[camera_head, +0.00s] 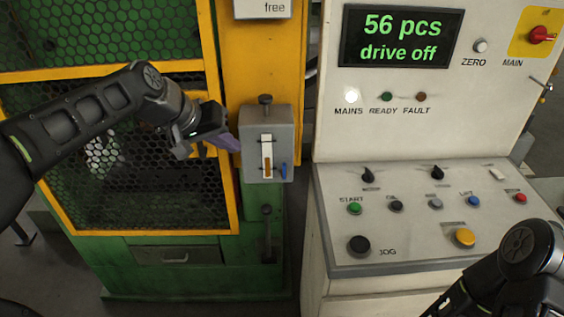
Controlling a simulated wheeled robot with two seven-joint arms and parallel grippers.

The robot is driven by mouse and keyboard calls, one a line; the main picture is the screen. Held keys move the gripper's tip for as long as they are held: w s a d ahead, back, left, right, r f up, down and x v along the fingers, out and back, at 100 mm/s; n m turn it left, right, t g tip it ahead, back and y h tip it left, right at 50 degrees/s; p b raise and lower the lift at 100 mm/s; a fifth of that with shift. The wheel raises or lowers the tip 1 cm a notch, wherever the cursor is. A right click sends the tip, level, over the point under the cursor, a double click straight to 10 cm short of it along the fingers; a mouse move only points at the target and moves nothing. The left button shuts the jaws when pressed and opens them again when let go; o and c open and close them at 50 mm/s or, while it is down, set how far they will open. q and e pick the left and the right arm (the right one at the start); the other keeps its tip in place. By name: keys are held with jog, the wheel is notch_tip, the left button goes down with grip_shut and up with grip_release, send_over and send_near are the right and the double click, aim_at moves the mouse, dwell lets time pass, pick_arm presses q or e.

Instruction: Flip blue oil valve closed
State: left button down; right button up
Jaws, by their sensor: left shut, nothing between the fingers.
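The blue oil valve (284,170) is a small blue lever, pointing up and down, at the lower right of a grey oil box (281,129). The box is on the yellow and green machine frame and has a sight window (267,156) with amber fluid low in it. My left gripper (233,143) is shut and empty. Its purplish fingertips are at the left side of the box in the picture, left of and above the valve; I cannot tell whether they touch the box. My right arm shows at the lower right, but its gripper is out of view.
A yellow-framed mesh guard (110,170) stands behind my left arm. A grey lever (266,232) is below the oil box. To the right is a white control console (405,135) with buttons, knobs and a display reading "56 pcs drive off". A narrow gap separates machine and console.

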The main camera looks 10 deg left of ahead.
aim_at(284, 171)
pick_arm(q)
jog(key=shift+s+d+f+g, duration=0.25)
jog(key=shift+s+f+g, duration=0.1)
jog(key=shift+s, duration=0.35)
jog(key=shift+f, duration=0.1)
